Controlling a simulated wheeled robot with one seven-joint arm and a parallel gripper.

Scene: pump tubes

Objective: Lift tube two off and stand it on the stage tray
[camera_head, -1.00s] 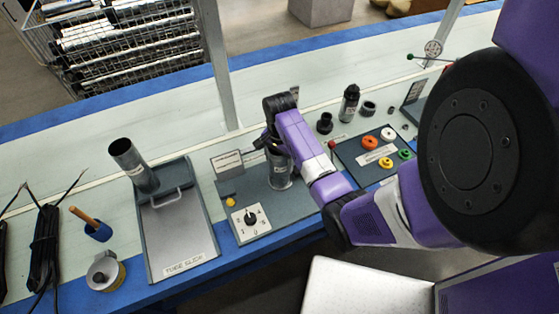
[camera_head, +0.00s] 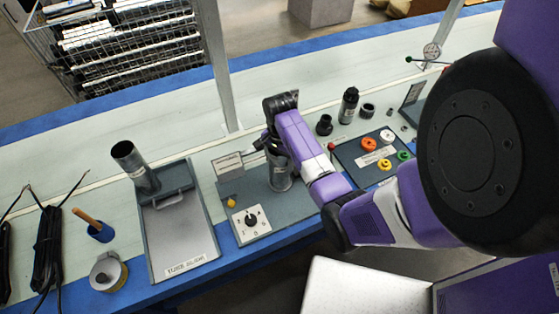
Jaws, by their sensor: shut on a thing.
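A metal tube (camera_head: 280,180) stands upright on the dark grey station plate (camera_head: 290,208) in the middle of the bench. My gripper (camera_head: 262,146) is at its upper end, shut on it; the fingers and the tube's top are partly hidden by my wrist. I cannot read a number on the tube. The label on that tray's front edge is too blurred to read fully.
The station carries a white dial panel (camera_head: 250,219) and a yellow knob (camera_head: 231,203). A dark panel with coloured rings (camera_head: 369,145) lies to the right, near a black bottle (camera_head: 348,105). Cables (camera_head: 46,255), a wooden-handled tool (camera_head: 93,226) and a roll (camera_head: 107,273) lie left.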

